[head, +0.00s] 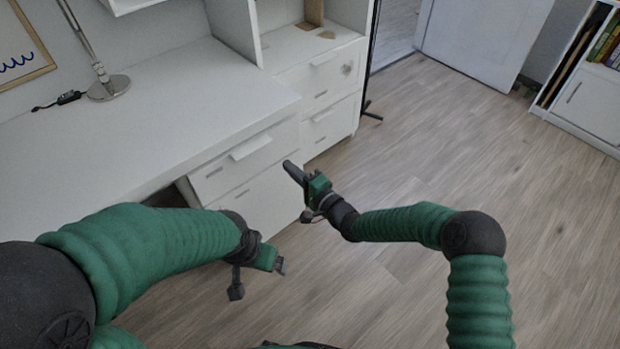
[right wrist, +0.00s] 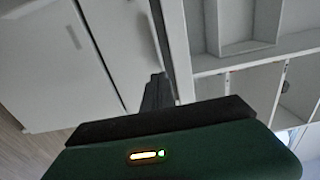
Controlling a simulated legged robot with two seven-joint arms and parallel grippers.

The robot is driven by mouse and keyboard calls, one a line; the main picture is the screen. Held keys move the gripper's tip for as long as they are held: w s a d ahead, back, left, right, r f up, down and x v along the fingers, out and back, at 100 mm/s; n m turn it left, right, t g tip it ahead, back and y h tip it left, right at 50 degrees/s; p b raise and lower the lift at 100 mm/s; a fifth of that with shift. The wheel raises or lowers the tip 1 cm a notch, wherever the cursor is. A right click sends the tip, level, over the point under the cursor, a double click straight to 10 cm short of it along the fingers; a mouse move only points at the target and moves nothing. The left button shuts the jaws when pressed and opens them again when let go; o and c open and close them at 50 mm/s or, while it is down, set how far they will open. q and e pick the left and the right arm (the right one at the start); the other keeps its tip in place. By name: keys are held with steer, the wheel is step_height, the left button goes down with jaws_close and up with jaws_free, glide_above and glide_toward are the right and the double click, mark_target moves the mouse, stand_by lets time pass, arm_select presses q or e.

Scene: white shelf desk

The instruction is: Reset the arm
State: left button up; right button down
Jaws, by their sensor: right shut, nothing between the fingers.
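My right gripper (head: 291,171) is shut and empty. In the head view it is near the middle, in front of the white desk's drawers, pointing up and left. It also shows in the right wrist view (right wrist: 157,84), with its dark fingers together against the white furniture. My left gripper (head: 280,264) hangs low over the floor, left of the right one, below the drawers. Its fingers are small and partly turned away, so I cannot tell whether they are open. Neither gripper is seen touching anything.
The white desk (head: 140,130) fills the left, with a lamp (head: 108,86) on it. A drawer cabinet (head: 318,85) stands behind. A white bookcase (head: 590,105) is at the far right. The wooden floor (head: 430,130) is clear around my right arm.

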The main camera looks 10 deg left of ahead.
steer(key=s+d+f+n+g+h, duration=0.1)
steer(key=s+d+n+h, duration=0.15)
steer(key=d, duration=0.45)
steer(key=s+d+f+n+g+h+p, duration=0.1)
steer(key=s+d+h, duration=0.1)
steer(key=d+h, duration=0.35)
steer(key=s+d+f+n+g+h, duration=0.1)
steer(key=s+d+n+h, duration=0.15)
steer(key=d, duration=0.55)
steer(key=s+d+r+n+g+h, duration=0.1)
steer(key=s+d+r+g+h, duration=0.25)
steer(key=s+d, duration=1.45)
arm_select(q)
steer(key=w+a+p+v, duration=0.1)
steer(key=w+p+v, duration=0.2)
steer(key=p+v, duration=1)
steer(key=w+r+p+v, duration=0.1)
steer(key=w+p+v, duration=0.2)
steer(key=p+v, duration=1.1)
steer(key=shift+a+r, duration=0.4)
steer(key=shift+r, duration=0.35)
arm_select(e)
step_height(320, 180, up, 27)
steer(key=s+g, duration=0.1)
steer(key=s, duration=0.1)
steer(key=shift+s+a+r+h, duration=0.15)
steer(key=shift+s+a+h, duration=0.15)
steer(key=shift+s+a, duration=0.1)
